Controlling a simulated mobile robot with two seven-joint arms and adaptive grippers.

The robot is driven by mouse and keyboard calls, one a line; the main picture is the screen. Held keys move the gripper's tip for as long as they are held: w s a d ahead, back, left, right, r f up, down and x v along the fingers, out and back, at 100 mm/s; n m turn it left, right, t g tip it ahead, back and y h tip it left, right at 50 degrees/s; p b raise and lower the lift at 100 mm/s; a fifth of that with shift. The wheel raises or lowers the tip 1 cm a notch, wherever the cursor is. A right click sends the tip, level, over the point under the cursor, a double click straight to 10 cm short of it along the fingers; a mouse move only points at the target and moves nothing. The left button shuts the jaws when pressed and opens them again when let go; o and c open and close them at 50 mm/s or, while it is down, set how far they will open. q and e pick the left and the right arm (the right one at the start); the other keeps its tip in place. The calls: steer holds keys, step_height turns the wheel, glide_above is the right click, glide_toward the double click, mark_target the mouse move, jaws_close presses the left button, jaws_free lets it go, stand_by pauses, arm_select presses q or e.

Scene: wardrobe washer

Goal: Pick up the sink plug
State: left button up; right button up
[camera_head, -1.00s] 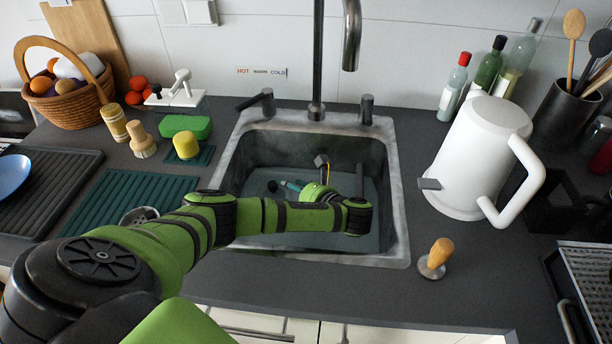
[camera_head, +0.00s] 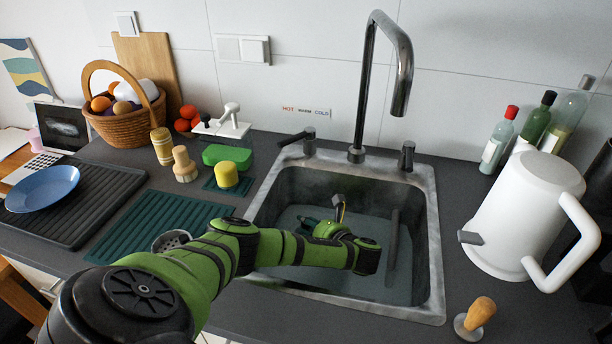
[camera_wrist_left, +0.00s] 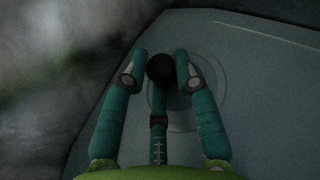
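The sink plug (camera_wrist_left: 161,67) shows in the left wrist view as a dark round knob over pale rings on the sink floor. My left gripper (camera_wrist_left: 161,72) has its teal fingers on both sides of the knob, with a third finger below it. The fingertips lean inward and lie close to the knob; whether they press on it I cannot tell. In the head view my left gripper (camera_head: 308,221) is down inside the sink (camera_head: 432,262), and the plug is hard to make out there. My right gripper is out of view.
The tap (camera_head: 362,95) rises behind the sink, with a handle on each side. A white kettle (camera_head: 525,215) and a wooden-handled tool (camera_head: 477,316) stand at the right. A sponge (camera_head: 226,157), brushes and a ribbed teal mat (camera_head: 160,224) lie at the left.

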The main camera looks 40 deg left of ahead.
arm_select(q)
jaws_close()
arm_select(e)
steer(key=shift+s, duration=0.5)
arm_select(q)
steer(key=shift+r, duration=0.5)
step_height(320, 180, up, 2)
steer(key=shift+w+r, duration=0.1)
steer(key=shift+r, duration=0.15)
steer(key=s+a+r+p+v, duration=0.1)
steer(key=r+p+v, duration=0.1)
steer(key=p+v, duration=1.1)
steer(key=shift+s+r+p, duration=0.25)
steer(key=shift+r+p, duration=0.05)
steer(key=shift+r, duration=0.05)
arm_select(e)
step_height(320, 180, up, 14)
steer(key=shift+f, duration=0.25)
